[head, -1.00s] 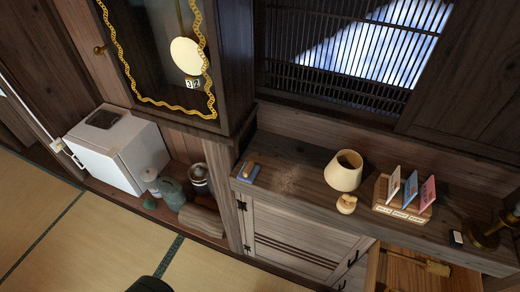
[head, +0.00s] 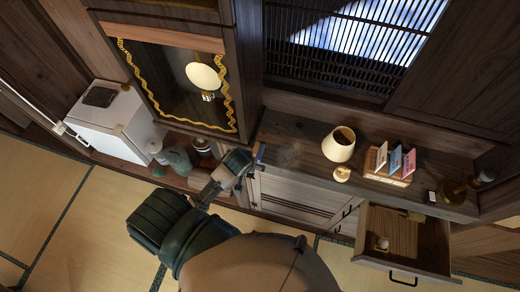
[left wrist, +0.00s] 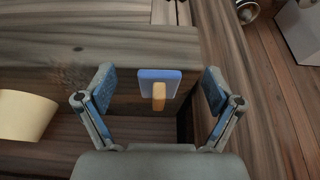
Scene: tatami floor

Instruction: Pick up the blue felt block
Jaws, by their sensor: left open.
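The blue felt block (left wrist: 158,75) has a tan wooden grip (left wrist: 159,97) and sits on the dark wooden cabinet top near its left end. In the left wrist view it lies between the spread fingers of my left gripper (left wrist: 159,88), with gaps on both sides. In the head view the block (head: 261,153) is a small blue patch, partly hidden by my left gripper (head: 246,164), which is at the cabinet's left edge. My left gripper is open and empty. My right gripper is not in view.
A cream lamp (head: 338,146) and a card holder (head: 388,177) stand farther right on the cabinet top. An open drawer (head: 408,263) juts out at the lower right. A tall glass-fronted case (head: 170,85) rises behind left. Green containers (head: 177,161) sit beside the white box (head: 112,125).

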